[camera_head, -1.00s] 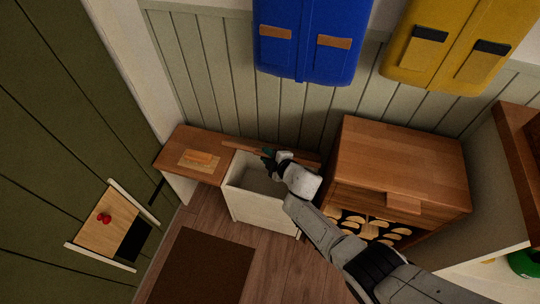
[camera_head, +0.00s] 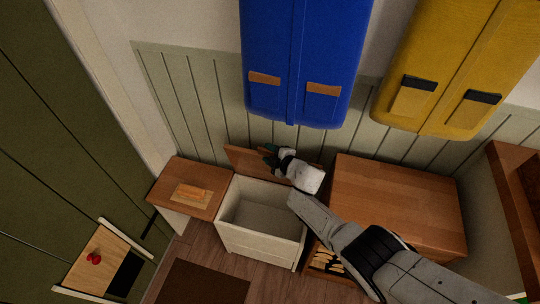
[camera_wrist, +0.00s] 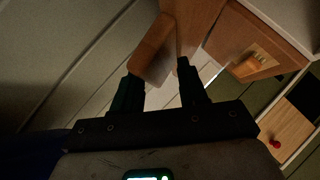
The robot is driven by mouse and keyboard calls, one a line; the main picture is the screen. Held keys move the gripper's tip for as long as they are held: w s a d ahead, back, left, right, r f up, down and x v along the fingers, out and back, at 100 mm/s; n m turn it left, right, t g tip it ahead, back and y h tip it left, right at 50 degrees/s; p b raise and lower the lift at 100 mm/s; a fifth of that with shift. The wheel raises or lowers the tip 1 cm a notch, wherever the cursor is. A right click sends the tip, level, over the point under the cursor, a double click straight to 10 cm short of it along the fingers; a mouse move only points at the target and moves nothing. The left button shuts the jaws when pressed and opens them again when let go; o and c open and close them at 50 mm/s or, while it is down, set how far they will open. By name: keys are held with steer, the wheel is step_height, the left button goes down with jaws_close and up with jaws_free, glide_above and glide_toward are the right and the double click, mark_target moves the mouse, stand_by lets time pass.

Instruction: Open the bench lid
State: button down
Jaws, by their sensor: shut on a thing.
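The bench (camera_head: 262,243) is a white box with an open, empty-looking inside. Its brown wooden lid (camera_head: 243,163) is raised and stands tilted up at the back, towards the panelled wall. My gripper (camera_head: 270,155) is at the upper part of the lid, and my white wrist covers the lid's right part. In the wrist view, my gripper (camera_wrist: 157,78) has its two dark fingers on either side of a brown wooden piece of the lid (camera_wrist: 152,50). The contact itself is partly hidden.
A wooden side top with an orange item (camera_head: 190,193) stands left of the bench. A wooden cabinet (camera_head: 395,195) stands close on the right. A dark rug (camera_head: 205,283) lies in front.

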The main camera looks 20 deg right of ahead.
steer(key=shift+s+d+f, duration=0.1)
steer(key=shift+f, duration=0.2)
steer(key=c, duration=1.1)
jaws_free()
steer(key=shift+f, duration=0.1)
steer(key=shift+c, duration=0.9)
steer(key=shift+s+p, duration=0.2)
steer(key=shift+p, duration=0.1)
steer(key=r+p+v, duration=0.1)
steer(key=p+v, duration=0.8)
steer(key=v, duration=0.1)
